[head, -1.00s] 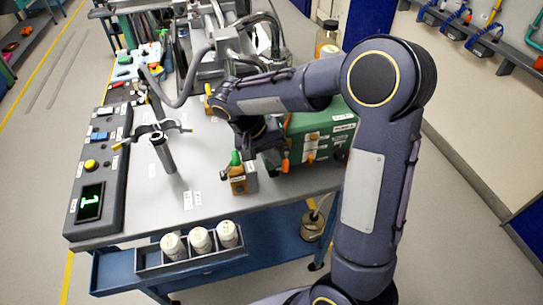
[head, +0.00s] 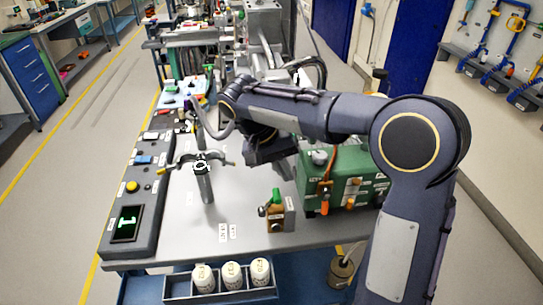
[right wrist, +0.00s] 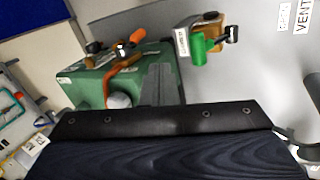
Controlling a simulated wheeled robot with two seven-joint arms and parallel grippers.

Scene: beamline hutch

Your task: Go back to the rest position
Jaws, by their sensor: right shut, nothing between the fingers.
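My right arm reaches in from the right in the head view, its elbow bent high over the right side of the grey cart top. My right gripper (head: 284,168) points down above the cart, shut and empty, behind the small valve block. In the right wrist view its closed fingers (right wrist: 160,85) show in front of the green case, with nothing between them. My left arm and gripper are not in view.
Near the gripper are the green case (head: 345,183) and the small block with a green-handled valve (head: 281,214). A clamp stand (head: 205,187), a control panel (head: 138,190) and a rack of white bottles (head: 178,289) lie left. Floor is free left.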

